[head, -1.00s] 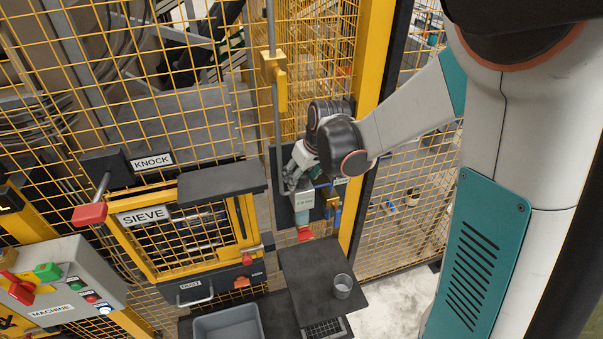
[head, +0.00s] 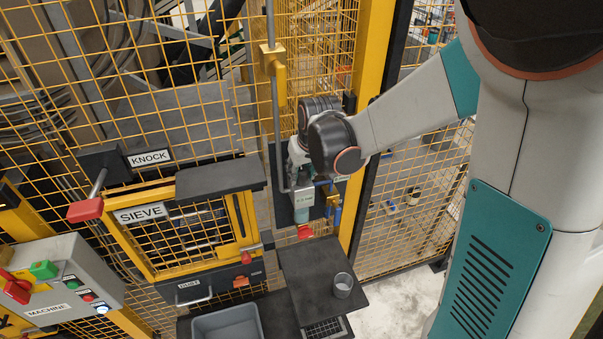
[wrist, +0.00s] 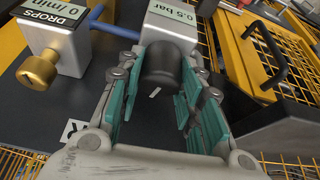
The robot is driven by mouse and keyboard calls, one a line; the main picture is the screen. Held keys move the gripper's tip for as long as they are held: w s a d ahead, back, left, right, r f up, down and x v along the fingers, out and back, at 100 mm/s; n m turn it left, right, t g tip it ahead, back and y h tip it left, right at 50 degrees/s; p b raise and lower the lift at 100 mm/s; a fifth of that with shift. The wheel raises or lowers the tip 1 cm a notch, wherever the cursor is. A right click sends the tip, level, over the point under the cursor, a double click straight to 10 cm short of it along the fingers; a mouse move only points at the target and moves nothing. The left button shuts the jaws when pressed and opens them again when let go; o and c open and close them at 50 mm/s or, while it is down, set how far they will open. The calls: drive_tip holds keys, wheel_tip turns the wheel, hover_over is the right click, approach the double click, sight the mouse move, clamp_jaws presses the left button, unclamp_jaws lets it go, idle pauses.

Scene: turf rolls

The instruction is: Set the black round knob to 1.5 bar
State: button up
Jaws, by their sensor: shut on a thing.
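The black round knob (wrist: 161,66) sits between the teal-padded fingers of my gripper (wrist: 164,78) in the wrist view. The fingers are shut on it, and a short white mark shows on its near face. The pale display (wrist: 172,24) just beyond it reads 0.5 bar. In the head view my gripper (head: 298,165) is at the dark panel (head: 283,213) on the fence, above the pale display (head: 304,198). My own wrist hides the knob in that view.
A brass knob (wrist: 38,70) under a label reading 0/min is left of my gripper. A black handle (wrist: 268,58) on a yellow frame is at right. Below the panel are a red part (head: 305,232) and a shelf with a glass (head: 343,285).

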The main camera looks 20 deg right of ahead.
drive_tip(key=shift+m+h+b, duration=0.65)
drive_tip(key=shift+m+h, duration=0.05)
drive_tip(key=shift+m, duration=0.9)
drive_tip(key=o, duration=1.1)
drive_tip(key=shift+c, duration=0.2)
drive_tip(key=v, duration=1.2)
